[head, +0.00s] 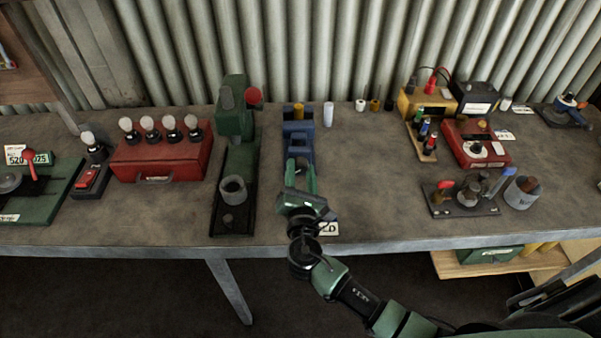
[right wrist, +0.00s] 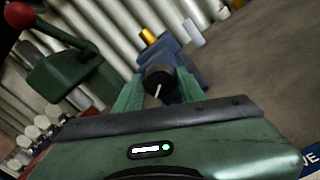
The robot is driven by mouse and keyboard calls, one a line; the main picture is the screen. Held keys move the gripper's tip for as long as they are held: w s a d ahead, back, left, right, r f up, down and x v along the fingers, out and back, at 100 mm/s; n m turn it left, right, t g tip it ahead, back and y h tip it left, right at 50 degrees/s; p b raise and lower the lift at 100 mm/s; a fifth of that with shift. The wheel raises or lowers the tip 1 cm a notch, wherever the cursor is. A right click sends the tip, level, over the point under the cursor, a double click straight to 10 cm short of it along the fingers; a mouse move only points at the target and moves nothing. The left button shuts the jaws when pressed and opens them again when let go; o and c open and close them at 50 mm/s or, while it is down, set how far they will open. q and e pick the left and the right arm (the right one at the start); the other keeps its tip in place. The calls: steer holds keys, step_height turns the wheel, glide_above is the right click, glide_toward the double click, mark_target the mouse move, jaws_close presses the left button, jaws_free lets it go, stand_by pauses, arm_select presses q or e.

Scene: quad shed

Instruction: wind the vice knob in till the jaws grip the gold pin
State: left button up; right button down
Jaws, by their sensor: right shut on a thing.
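The blue vice (head: 299,130) stands on the bench, its long body pointing away from me. The gold pin (head: 298,110) stands upright at its far end; it also shows in the right wrist view (right wrist: 149,37). I cannot tell whether the jaws touch it. My right gripper (head: 301,170) reaches in from the front edge over the vice's near end. In the right wrist view its green fingers (right wrist: 158,90) are shut on the dark round knob (right wrist: 158,78), which has a pale stripe on its face. My left gripper is not in view.
Left of the vice is a green press (head: 235,125) with a red-tipped lever. A white cylinder (head: 328,114) and several small pins stand behind to the right. A red box with bulbs (head: 160,158) is further left. Bench right of the vice is clear up to a tool stand (head: 462,208).

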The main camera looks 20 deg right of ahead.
steer(key=c, duration=0.9)
jaws_free()
steer(key=shift+o, duration=0.2)
steer(key=b+v, duration=0.1)
steer(key=v, duration=0.6)
steer(key=shift+b, duration=0.4)
steer(key=shift+s+a, duration=0.15)
steer(key=shift+s, duration=0.3)
